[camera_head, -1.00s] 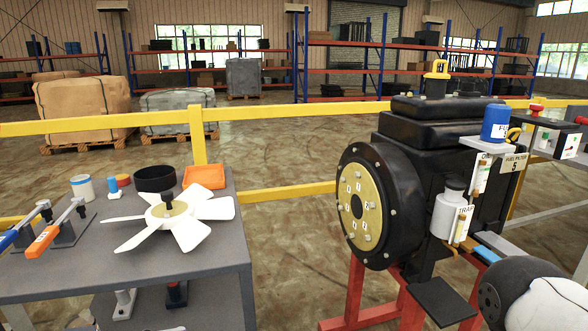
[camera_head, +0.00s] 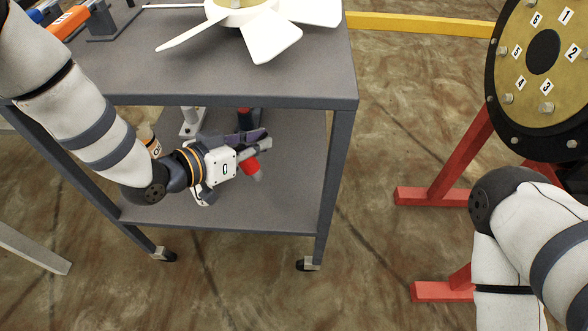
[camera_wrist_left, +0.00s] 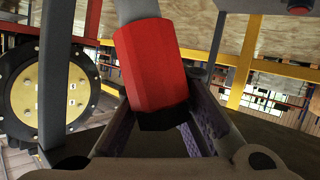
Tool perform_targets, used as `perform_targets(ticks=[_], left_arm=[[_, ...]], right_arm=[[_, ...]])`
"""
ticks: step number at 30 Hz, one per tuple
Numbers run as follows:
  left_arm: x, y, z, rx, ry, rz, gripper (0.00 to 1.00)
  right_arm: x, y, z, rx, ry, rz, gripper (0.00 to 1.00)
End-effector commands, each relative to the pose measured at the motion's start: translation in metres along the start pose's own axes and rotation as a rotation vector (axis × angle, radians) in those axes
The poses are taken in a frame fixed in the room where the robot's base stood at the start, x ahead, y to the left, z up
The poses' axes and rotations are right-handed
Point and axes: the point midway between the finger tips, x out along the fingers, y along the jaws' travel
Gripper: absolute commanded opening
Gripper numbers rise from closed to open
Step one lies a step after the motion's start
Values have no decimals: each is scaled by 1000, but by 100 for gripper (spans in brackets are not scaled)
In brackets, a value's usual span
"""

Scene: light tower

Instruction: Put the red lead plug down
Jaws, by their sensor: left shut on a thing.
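The red lead plug (camera_head: 250,165) is held in my left gripper (camera_head: 258,148), over the lower shelf (camera_head: 285,195) of the grey cart. In the left wrist view the red plug (camera_wrist_left: 150,65) stands large between the two purple-padded fingers, slightly tilted, with a dark end towards the gripper and a grey part at its far end. The head view does not show clearly whether the plug touches the shelf. My right arm shows at the right edge, but its gripper is out of view.
The cart's top (camera_head: 220,75) lies above the left gripper, with a white fan (camera_head: 270,30) on it. A cart leg (camera_head: 332,185) stands right of the gripper. Fixtures (camera_head: 191,122) stand on the lower shelf behind. A red stand (camera_head: 460,150) is at right.

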Motion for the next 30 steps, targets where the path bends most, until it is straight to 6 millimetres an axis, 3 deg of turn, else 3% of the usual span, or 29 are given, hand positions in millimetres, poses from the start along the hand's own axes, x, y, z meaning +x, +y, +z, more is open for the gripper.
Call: perform_targets(ticks=[1, 3, 6, 10, 13, 19, 30], left_arm=[[41, -11, 22, -36, 8, -52, 0], [90, -23, 23, -82, 27, -154, 0], [145, -35, 25, -135, 50, -283, 0], [194, -49, 35, -187, 77, -419, 0], [213, -56, 39, -206, 95, -485, 0], [226, -61, 49, -217, 110, -530, 0], [254, -76, 119, -216, 109, -530, 0]], right_arm=[[34, 0, -4, -1, -45, 1, 40], [62, -1, -10, -3, -82, 3, 40], [96, -1, -17, -6, -127, 4, 40], [129, -2, -26, -9, -176, 5, 40], [142, -2, -30, -10, -197, 6, 40], [152, -2, -32, -12, -216, 6, 40], [178, 0, -32, -20, -280, 10, 40]])
